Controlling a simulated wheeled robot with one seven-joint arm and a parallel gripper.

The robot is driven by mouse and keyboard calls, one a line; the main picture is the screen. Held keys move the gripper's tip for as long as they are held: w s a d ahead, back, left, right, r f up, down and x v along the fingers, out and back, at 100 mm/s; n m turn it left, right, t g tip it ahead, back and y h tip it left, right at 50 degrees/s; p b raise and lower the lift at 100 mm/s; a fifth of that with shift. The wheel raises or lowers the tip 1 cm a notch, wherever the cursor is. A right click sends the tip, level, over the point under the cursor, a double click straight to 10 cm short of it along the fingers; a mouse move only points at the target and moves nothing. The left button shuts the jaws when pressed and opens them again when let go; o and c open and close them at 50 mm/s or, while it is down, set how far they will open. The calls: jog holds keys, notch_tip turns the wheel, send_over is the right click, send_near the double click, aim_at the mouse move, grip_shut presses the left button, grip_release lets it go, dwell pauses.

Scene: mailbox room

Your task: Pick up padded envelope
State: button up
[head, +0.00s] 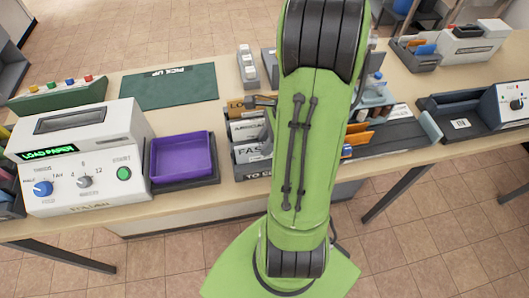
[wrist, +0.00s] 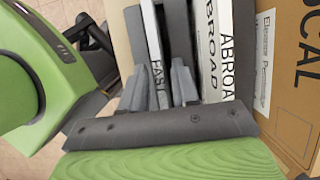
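A brown envelope (wrist: 292,95) with a white address label and large printed letters fills the right side of the wrist view. It looks like the padded envelope, though its padding cannot be made out. A small brown piece (head: 236,108) shows at the back of the letter sorter in the head view, probably the same envelope. My gripper (wrist: 159,88) has its two grey fingers apart, near the sorter's FAST and ABROAD plates. The envelope lies to the right of both fingers, not between them. In the head view my arm hides most of the gripper.
The letter sorter (head: 250,152) has upright labelled plates close around my fingers. A purple tray (head: 183,157) and a white machine (head: 82,160) stand to the left. A green mat (head: 169,87) lies clear behind them. A dark blue device (head: 480,108) stands at the right.

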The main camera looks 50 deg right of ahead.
grip_shut()
jog(key=shift+r, duration=0.1)
